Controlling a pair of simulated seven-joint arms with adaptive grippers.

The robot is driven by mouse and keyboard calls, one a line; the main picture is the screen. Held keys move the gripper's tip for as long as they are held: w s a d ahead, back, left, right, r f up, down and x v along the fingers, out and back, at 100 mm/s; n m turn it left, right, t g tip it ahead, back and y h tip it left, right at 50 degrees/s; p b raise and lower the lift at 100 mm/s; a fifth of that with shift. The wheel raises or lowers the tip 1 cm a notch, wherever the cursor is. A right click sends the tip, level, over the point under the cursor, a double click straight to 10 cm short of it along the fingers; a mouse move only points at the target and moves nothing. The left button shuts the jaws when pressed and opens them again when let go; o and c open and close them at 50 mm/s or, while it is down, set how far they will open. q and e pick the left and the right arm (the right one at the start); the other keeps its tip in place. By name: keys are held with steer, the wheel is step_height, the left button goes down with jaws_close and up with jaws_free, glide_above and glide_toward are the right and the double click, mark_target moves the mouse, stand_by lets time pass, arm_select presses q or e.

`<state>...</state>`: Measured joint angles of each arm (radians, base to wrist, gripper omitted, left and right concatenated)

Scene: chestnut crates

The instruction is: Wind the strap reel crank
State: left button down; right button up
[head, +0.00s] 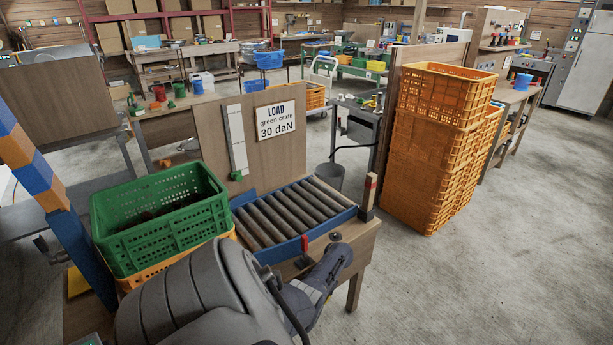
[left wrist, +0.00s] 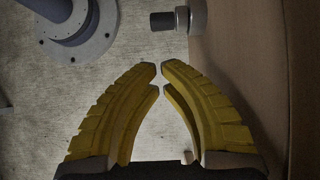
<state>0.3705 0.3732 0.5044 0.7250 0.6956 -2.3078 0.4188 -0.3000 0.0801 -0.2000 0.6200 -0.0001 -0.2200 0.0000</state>
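My left gripper (left wrist: 159,73) shows in the left wrist view. Its two yellow ribbed fingers lean together, tips almost touching, with nothing between them. Beyond the tips, at the top, a short dark cylinder with a grey metal collar (left wrist: 180,19) sticks out beside a brown panel; I cannot tell whether it is part of the crank. The gripper is apart from it in the picture. I cannot make out the strap reel for certain in the head view, where a grey arm of mine covers the near edge of the bench. My right gripper is not in view.
A green crate (head: 160,232) sits on an orange crate at the bench's left. A blue-framed roller track (head: 290,213) lies to its right, before a panel with a load sign (head: 275,120). Stacked orange crates (head: 436,140) stand at right. The floor at right (head: 510,250) is clear.

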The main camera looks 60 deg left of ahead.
arm_select(q)
steer(key=w+d+f+m+t+y, duration=0.15)
steer(key=d+f+t, duration=0.25)
steer(key=f, duration=0.6)
steer(key=d+f+t+y, duration=0.2)
steer(key=d+f+t, duration=0.15)
steer(key=f, duration=0.65)
steer(key=s+d+f+m+t, duration=0.1)
steer(key=s+d+f+m, duration=0.3)
steer(key=s+d, duration=0.8)
steer(key=s+d+f+m, duration=0.2)
steer(key=s+d+f, duration=0.4)
steer(key=s+d, duration=0.6)
steer(key=w+a+r+m+y, duration=0.1)
steer(key=w+a+r+y, duration=0.15)
steer(key=a, duration=0.45)
steer(key=w+a+r+m+y, duration=0.2)
steer(key=a+r+y, duration=0.15)
steer(key=a, duration=0.35)
steer(key=w+a+r+t+y, duration=0.3)
steer(key=w+r, duration=0.2)
steer(key=r, duration=0.3)
steer(key=w+a+r+t+y, duration=0.3)
steer(key=w+r, duration=0.2)
steer(key=r, duration=0.2)
steer(key=a, duration=0.8)
steer(key=shift+w+f, duration=0.2)
steer(key=shift+w, duration=0.15)
